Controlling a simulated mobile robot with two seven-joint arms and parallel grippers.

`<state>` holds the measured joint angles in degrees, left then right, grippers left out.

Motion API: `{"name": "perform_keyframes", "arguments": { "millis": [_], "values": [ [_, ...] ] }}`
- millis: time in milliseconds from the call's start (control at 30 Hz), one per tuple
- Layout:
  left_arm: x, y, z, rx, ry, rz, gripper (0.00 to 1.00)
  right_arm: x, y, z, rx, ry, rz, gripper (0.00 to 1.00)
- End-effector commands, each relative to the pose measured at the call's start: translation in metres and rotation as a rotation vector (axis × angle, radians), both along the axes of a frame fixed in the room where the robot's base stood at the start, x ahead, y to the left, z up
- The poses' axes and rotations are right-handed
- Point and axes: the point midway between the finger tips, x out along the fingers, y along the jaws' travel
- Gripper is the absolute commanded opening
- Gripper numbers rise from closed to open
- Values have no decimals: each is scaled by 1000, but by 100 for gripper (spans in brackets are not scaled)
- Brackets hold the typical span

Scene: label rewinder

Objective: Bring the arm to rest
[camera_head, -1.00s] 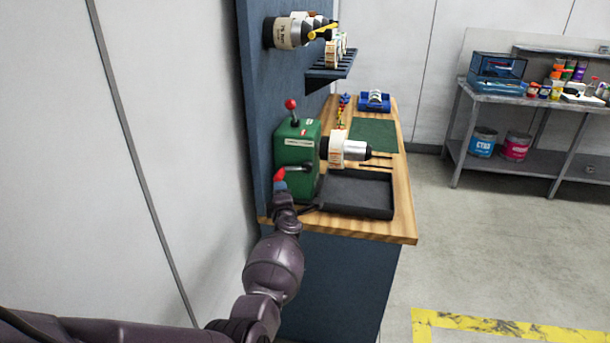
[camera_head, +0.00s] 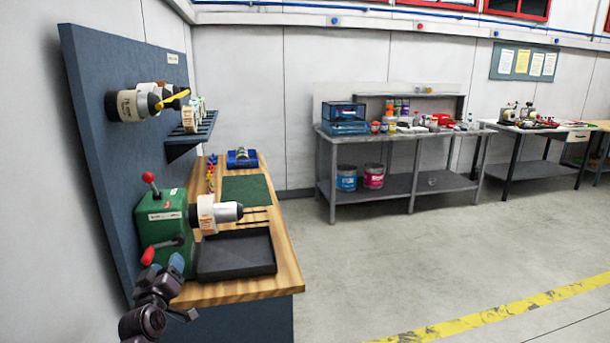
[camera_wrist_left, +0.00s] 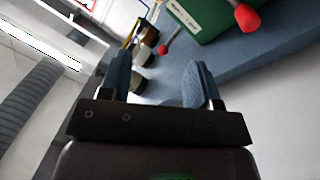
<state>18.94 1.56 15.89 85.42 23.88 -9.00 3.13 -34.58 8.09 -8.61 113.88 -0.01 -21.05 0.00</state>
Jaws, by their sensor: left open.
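My left gripper (camera_head: 166,267) is at the near left corner of the bench, low in front of the green label rewinder (camera_head: 166,230). In the left wrist view its two blue-grey fingers (camera_wrist_left: 160,80) stand apart with nothing between them. The rewinder has a red-knobbed lever on top and a crank with a red handle (camera_head: 148,256), close to the fingers but apart from them in the left wrist view (camera_wrist_left: 247,18). A cream label roll (camera_head: 206,214) sits on the rewinder's spindle. My right gripper is not in view.
A black tray (camera_head: 236,256) and a green mat (camera_head: 247,190) lie on the wooden bench (camera_head: 282,270). A blue pegboard wall (camera_head: 110,90) holds rolls and a small shelf (camera_head: 190,139). A grey workbench (camera_head: 400,150) stands behind. The floor to the right is clear.

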Motion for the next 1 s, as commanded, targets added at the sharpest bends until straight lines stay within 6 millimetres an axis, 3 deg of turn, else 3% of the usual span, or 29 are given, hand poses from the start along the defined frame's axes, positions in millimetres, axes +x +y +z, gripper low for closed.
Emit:
{"name": "perform_keyframes", "arguments": {
  "millis": [33,200,500,800,1000],
  "values": [
    [-19,-4,-13,79,40,-13,57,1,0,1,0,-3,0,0],
    [-77,-22,-50,304,164,-57,57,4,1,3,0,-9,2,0],
    [-192,-50,-116,542,354,-136,57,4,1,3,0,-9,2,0],
    [-313,-68,-182,578,535,-220,57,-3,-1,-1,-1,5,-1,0],
    [-363,-62,-214,565,637,-233,57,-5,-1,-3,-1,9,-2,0]
  ]
}}
